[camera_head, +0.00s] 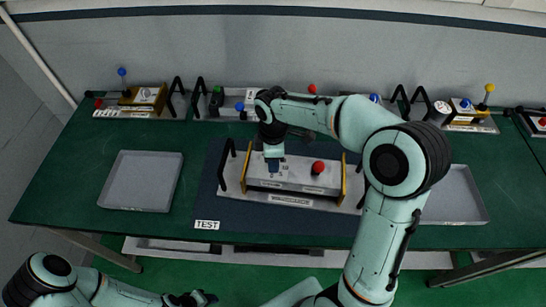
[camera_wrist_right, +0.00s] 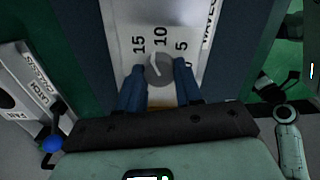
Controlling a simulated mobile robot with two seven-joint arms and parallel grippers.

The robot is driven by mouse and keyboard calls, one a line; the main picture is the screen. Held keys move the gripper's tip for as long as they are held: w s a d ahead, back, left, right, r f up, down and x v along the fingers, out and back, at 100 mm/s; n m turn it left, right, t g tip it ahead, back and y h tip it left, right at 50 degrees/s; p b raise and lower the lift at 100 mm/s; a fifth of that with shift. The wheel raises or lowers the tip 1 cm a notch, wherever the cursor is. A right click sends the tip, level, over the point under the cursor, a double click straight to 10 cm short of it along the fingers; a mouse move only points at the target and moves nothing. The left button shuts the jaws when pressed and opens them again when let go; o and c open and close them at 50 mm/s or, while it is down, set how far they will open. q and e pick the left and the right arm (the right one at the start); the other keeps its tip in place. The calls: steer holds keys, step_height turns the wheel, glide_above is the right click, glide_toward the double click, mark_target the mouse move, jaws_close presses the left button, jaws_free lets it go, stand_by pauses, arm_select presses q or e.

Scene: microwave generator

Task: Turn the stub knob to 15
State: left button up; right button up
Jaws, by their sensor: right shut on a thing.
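The stub knob (camera_wrist_right: 160,69) is a round grey knob with a pale pointer line on the device's white face. The scale around it reads 15, 10 and 5, and the line appears to lie near the 10; its exact setting is hard to read. My right gripper (camera_wrist_right: 160,88) has its blue fingers on either side of the knob, shut on it. In the head view my right gripper (camera_head: 273,166) reaches down to the left part of the device (camera_head: 295,180), hiding the knob. My left gripper (camera_head: 195,299) is low at the bottom edge, away from the device; its jaws are unclear.
A red knob (camera_head: 318,167) sits on the device's right part, and black handles stand at its ends. Grey trays (camera_head: 141,181) lie left and right on the green table. Other devices (camera_head: 146,97) line the back.

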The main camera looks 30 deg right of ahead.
steer(key=shift+n, duration=1.9)
steer(key=o, duration=1)
steer(key=shift+o, duration=0.2)
step_height(320, 180, up, 13)
steer(key=shift+r+p, duration=0.2)
steer(key=shift+p, duration=0.15)
